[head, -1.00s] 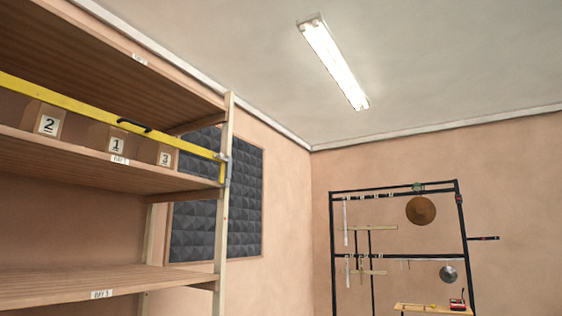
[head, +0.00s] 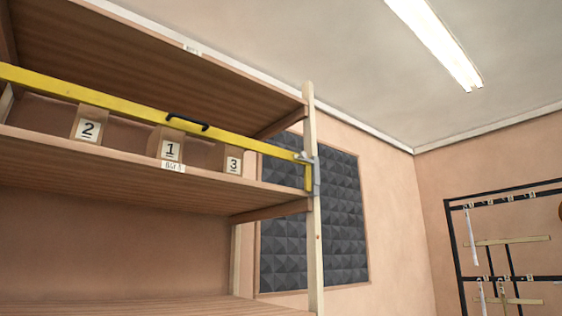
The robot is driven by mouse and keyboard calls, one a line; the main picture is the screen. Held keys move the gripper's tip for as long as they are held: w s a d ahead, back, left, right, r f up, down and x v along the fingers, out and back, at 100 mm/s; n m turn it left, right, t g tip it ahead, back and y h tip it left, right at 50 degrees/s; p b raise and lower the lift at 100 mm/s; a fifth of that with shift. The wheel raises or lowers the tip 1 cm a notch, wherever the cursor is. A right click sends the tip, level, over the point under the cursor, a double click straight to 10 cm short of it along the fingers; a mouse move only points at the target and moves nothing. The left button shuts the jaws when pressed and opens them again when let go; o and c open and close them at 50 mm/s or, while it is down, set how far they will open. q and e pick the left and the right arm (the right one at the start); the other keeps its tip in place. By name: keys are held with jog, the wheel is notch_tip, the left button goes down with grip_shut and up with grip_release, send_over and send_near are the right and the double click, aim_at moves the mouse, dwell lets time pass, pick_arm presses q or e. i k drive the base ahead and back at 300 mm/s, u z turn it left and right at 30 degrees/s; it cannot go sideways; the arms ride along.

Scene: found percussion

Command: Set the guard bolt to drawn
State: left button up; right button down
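A yellow guard bar (head: 108,98) runs across the front of the upper shelf bay, with a black handle (head: 187,122) on it. At its right end is a grey metal latch (head: 313,174) on the wooden upright, with a small pale knob (head: 301,156); this looks like the guard bolt. It is too small to tell whether the bolt is shot or drawn. Behind the bar stand boxes numbered 2 (head: 89,126), 1 (head: 170,146) and 3 (head: 233,163). Neither of my grippers shows in the head view.
The wooden shelf unit (head: 120,160) fills the left side, its upright (head: 317,255) in front of a dark foam panel (head: 340,225) on the wall. A black rack (head: 453,245) with hanging pieces stands at the far right. A lit ceiling lamp (head: 435,42) is above.

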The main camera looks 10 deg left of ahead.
aim_at(303, 156)
jog(key=u, duration=0.5)
jog(key=i, duration=0.55)
jog(key=u, duration=0.45)
